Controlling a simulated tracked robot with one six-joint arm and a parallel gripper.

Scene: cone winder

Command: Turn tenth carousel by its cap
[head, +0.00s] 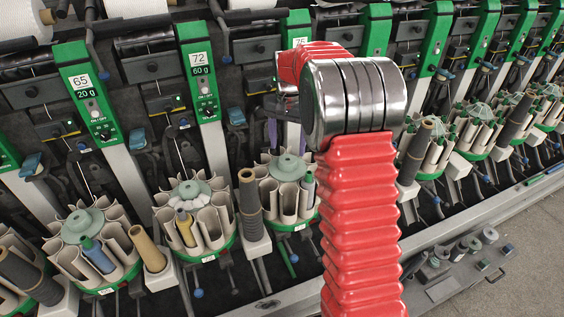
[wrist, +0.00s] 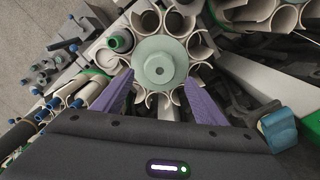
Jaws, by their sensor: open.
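A carousel (head: 286,196) of cream open tubes with a pale green round cap (head: 287,167) stands just left of my red arm in the head view. In the head view my arm hides most of the gripper. One tube holds a dark green-topped bobbin (wrist: 120,41). I cannot read which carousel is the tenth.
Similar carousels stand in a row, one to the left (head: 193,191) and one farther left (head: 84,226). A dark grey cone (head: 249,200) stands close beside the capped carousel. Green numbered panels (head: 199,75) rise behind. A blue lever (wrist: 278,128) lies right of my gripper.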

